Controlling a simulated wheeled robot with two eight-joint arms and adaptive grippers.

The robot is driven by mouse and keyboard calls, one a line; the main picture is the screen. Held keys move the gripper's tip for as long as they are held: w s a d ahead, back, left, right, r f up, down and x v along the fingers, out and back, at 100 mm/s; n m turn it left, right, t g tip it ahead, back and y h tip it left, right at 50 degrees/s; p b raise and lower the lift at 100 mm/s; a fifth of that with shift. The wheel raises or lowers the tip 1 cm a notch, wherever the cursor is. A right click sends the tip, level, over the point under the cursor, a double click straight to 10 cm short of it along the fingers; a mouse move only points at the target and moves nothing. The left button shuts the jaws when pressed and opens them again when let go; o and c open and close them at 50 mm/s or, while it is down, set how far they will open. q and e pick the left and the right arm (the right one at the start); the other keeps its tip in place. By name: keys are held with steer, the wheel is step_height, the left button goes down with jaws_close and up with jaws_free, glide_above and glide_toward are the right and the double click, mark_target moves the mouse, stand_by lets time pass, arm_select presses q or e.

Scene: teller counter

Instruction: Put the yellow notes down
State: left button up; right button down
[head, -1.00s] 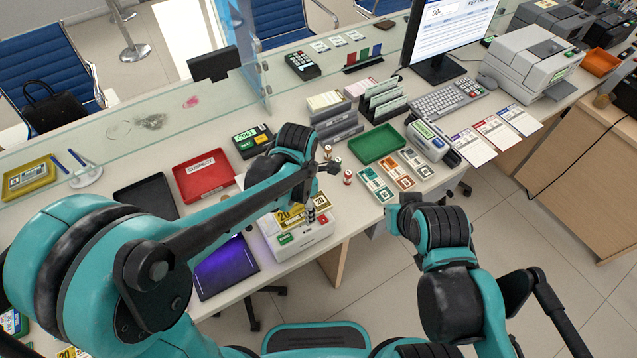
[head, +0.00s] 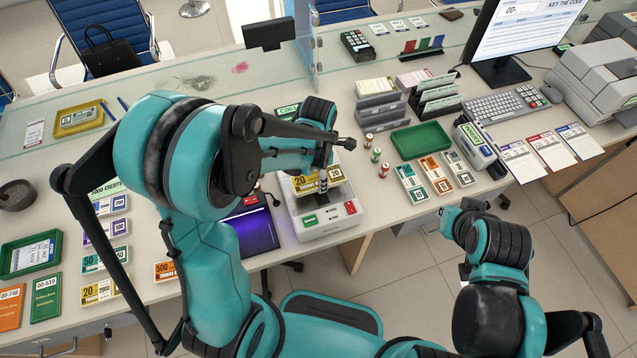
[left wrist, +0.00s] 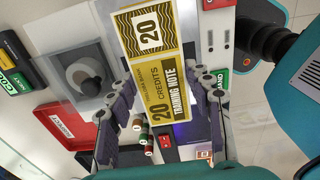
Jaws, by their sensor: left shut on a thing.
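My left gripper (head: 323,182) is shut on the yellow notes (head: 300,183), marked 20. It holds them above a white counting machine (head: 318,222) with green and red buttons. In the left wrist view the notes (left wrist: 160,72) show face on, reading "20 credits training note", and lie between the two fingers of the left gripper (left wrist: 168,105). A gap between notes and machine cannot be judged. My right gripper (head: 452,217) is at the right over the floor, in front of the counter; its fingers are not clear.
A lit purple pad (head: 252,232) lies left of the machine. Rows of banded notes, including a yellow bundle (head: 98,291), lie at the left. A green tray (head: 421,138), small coin rolls (head: 376,155) and more bundles (head: 410,185) are on the right. A glass screen stands behind.

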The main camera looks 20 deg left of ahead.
arm_select(q)
step_height(320, 180, down, 4)
steer(key=shift+b, duration=0.6)
steer(key=shift+r, duration=0.1)
steer(key=o, duration=0.9)
steer(key=shift+f, duration=0.2)
steer(key=o, duration=0.4)
steer(key=shift+o, duration=0.2)
steer(key=shift+r, duration=0.15)
